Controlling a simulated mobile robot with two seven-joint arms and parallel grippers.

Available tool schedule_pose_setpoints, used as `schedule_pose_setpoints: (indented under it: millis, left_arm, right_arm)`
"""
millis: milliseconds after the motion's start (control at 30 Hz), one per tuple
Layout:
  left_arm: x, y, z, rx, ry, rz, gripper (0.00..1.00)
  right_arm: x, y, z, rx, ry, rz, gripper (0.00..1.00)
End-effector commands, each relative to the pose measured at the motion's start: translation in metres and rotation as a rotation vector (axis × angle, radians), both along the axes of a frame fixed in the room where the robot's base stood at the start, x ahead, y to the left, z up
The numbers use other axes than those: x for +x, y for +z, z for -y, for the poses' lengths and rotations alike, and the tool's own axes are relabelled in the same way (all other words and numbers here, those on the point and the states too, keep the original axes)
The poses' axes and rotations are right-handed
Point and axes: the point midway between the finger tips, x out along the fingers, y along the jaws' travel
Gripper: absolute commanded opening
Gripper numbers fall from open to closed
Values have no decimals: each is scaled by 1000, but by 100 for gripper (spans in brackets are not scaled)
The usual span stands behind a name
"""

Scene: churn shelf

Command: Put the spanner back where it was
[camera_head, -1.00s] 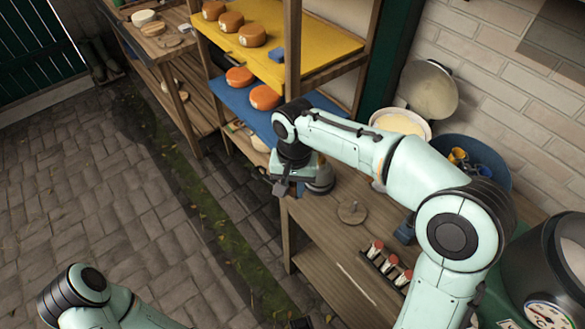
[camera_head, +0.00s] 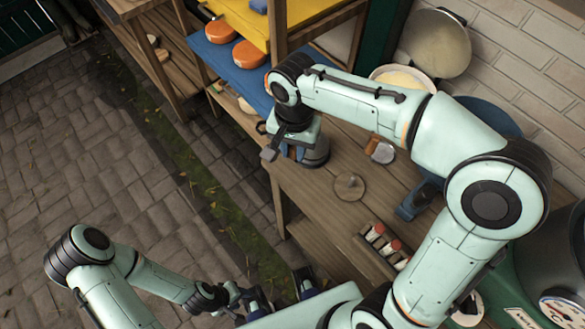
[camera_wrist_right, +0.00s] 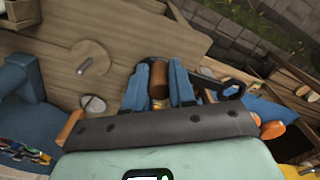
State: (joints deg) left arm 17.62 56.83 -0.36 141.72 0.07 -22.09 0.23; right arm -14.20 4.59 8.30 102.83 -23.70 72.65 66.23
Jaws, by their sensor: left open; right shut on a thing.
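My right gripper (camera_head: 292,152) hangs over the wooden bench beside the shelf. In the right wrist view its blue fingers (camera_wrist_right: 160,88) are shut around a brown cylindrical part, which seems to be the handle of the spanner. A dark open loop (camera_wrist_right: 228,86), apparently the spanner's head, sticks out to the right of the fingers. In the head view the held thing is mostly hidden by the wrist. My left gripper (camera_head: 280,292) is open and empty, low over the paving at the bottom of the head view.
A wooden disc with a knob (camera_head: 350,187), a rack of red-capped bottles (camera_head: 386,245) and a blue object (camera_head: 415,201) stand on the bench (camera_head: 310,200). Orange cheeses (camera_head: 249,54) lie on a blue board at the back. A pale bowl (camera_head: 402,80) is near the wall.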

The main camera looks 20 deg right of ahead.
Motion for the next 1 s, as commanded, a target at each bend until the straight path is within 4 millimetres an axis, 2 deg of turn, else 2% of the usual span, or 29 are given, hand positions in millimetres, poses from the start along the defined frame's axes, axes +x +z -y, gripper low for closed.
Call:
schedule_pose_setpoints:
  millis: [33, 133, 367, 600, 1000]
  left_arm:
    - [-1, -4, 0, 0, 0, -1, 43]
    - [-2, -7, 0, 0, 0, -2, 43]
    - [-3, -9, 0, 0, 0, -3, 43]
    - [-5, -14, 0, -1, -1, -5, 43]
    - [-5, -15, 0, 0, -1, -5, 43]
  right_arm:
    - [-1, -16, 0, -1, -1, -6, 0]
    - [-1, -37, 0, 0, -1, -4, 0]
    - [0, -59, 0, 0, 0, -1, 0]
    - [0, -94, 0, 0, 1, -3, 0]
    - [0, -101, 0, 1, 0, 1, 0]
